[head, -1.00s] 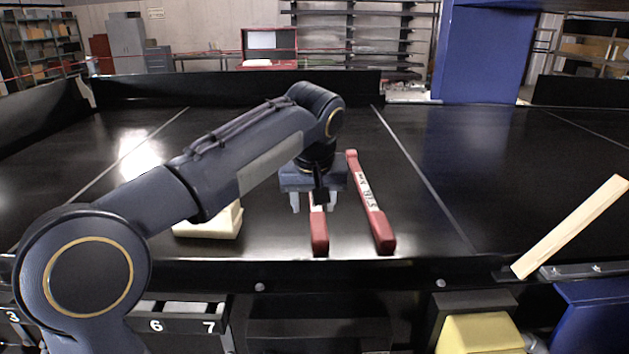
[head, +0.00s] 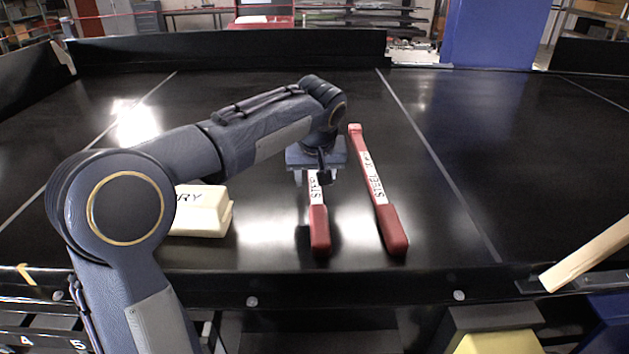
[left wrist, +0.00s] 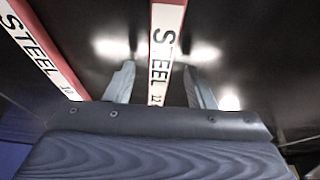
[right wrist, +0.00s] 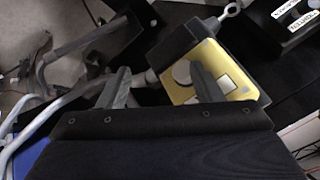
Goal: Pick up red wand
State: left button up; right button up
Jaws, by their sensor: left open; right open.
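Two red wands with white labels reading STEEL lie on the black conveyor. The left wand (head: 319,225) lies under my left gripper (head: 311,177), and its far part is hidden by the gripper. The right wand (head: 379,192) lies to its right, slanted and fully in view. In the left wrist view, my left gripper (left wrist: 156,85) is open, with the left wand (left wrist: 161,50) between its two fingers. The right wand shows at the upper left of that view (left wrist: 38,45). My right gripper (right wrist: 160,88) is open and empty, away from the wands, and does not show in the head view.
A cream box (head: 200,212) sits on the conveyor left of the wands, partly behind my left arm. A pale wooden bar (head: 590,253) leans at the right edge. A yellow and black device (right wrist: 205,70) shows in the right wrist view. The conveyor right of the wands is clear.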

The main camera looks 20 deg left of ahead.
pick_arm(q)
jog(key=shift+w+f, duration=0.1)
jog(key=shift+f, duration=0.3)
jog(key=shift+c, duration=0.4)
jog(key=shift+r, duration=0.1)
grip_shut()
